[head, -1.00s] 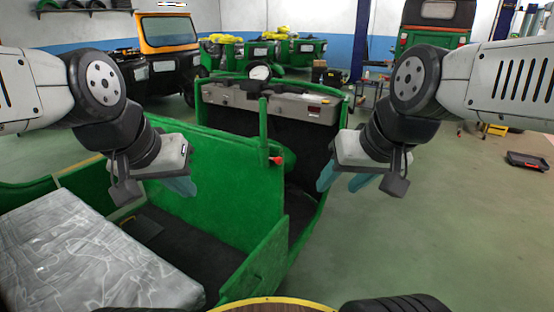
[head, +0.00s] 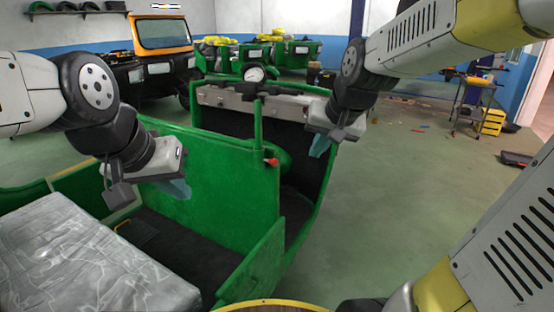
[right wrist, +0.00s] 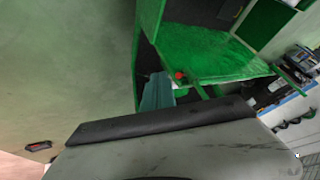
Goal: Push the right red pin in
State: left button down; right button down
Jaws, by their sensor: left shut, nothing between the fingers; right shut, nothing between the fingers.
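A red pin (head: 271,161) sticks out at the upper right edge of the green panel (head: 225,170) of the rickshaw, beside a green post. It also shows in the right wrist view (right wrist: 180,75), just past my right gripper's fingertips. My right gripper (head: 320,146) is shut and empty, to the right of the pin and apart from it in the head view, near the rickshaw's right frame. Its teal fingers show in the right wrist view (right wrist: 157,92). My left gripper (head: 178,188) is shut and empty in front of the green panel, left of the pin.
A grey padded seat (head: 85,255) lies at the lower left. The grey dashboard (head: 240,99) stands behind the pin. Other rickshaws (head: 165,60) and a yellow-shelved cart (head: 490,121) are at the back.

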aim_at(270, 161)
jog(key=w+f+m, duration=0.2)
jog(key=w+f, duration=0.3)
jog(key=w, duration=0.5)
jog(key=w+f+m, duration=0.1)
jog(key=w+f, duration=0.4)
jog(key=w, duration=0.5)
jog(key=shift+w+a+f+m, duration=0.3)
jog(key=shift+f+m, duration=0.1)
jog(key=w+a+f, duration=0.5)
jog(key=w+f, duration=0.3)
jog(key=shift+a, duration=0.1)
